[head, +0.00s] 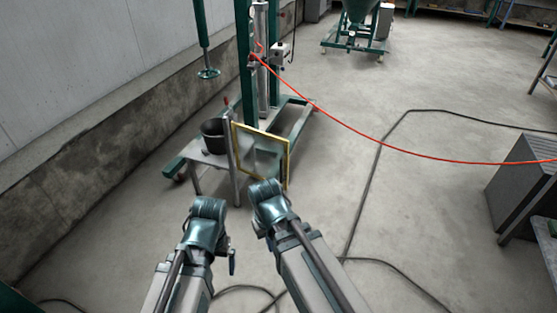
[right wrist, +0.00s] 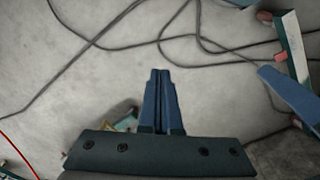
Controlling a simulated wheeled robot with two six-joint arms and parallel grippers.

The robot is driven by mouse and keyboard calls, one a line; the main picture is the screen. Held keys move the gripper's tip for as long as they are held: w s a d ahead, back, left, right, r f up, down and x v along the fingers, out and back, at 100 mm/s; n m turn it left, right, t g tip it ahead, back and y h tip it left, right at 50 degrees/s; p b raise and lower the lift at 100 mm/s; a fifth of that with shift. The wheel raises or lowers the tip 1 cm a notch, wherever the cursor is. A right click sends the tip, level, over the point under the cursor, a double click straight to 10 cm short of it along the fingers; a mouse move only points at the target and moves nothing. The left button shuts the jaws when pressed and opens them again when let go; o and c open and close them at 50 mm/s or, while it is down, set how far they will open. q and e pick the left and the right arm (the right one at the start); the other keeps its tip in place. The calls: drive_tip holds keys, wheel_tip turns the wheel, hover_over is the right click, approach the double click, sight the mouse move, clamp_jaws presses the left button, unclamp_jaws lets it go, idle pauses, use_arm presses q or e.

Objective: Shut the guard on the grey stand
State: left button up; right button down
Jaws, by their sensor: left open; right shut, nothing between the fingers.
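The guard (head: 288,165) is a yellow-edged panel beside the grey stand (head: 212,158) in the head view. It stands upright and swung out to the right from the stand's grey post (head: 232,165). A dark bucket (head: 213,135) sits on the stand. My left gripper (head: 231,262) shows small, in front of the stand and apart from it; it is open and empty. In the head view the right gripper cannot be made out behind my arm.
A green column machine (head: 245,65) rises behind the stand, with a wheeled base beside it. A red hose (head: 370,141) runs from it to the right. Black cables (head: 372,180) lie on the floor. A grey cabinet (head: 520,190) stands at the right.

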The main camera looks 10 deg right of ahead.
drive_tip(key=w+d+f+m+t+h+b, duration=0.1)
drive_tip(key=w+d+f+b, duration=0.2)
drive_tip(key=f+b, duration=0.55)
drive_tip(key=w+d+f+b, duration=0.3)
drive_tip(key=w+f+b, duration=0.1)
drive_tip(key=f+b, duration=0.5)
drive_tip(key=n+t+h+b, duration=0.6)
drive_tip(key=n+t+h, duration=0.2)
drive_tip(key=t+h, duration=0.35)
approach(286, 145)
drive_tip(key=shift+y, duration=0.35)
drive_tip(key=x, duration=0.6)
drive_tip(key=shift+w+d+r, duration=0.1)
drive_tip(key=shift+r, duration=0.05)
use_arm(q)
wheel_tip(286, 145, down, 26)
drive_tip(key=shift+w+a, duration=0.25)
drive_tip(key=shift+w, duration=0.1)
use_arm(e)
drive_tip(key=shift+w+d, duration=0.2)
use_arm(q)
drive_tip(key=shift+f, duration=0.1)
use_arm(e)
drive_tip(key=shift+d, duration=0.1)
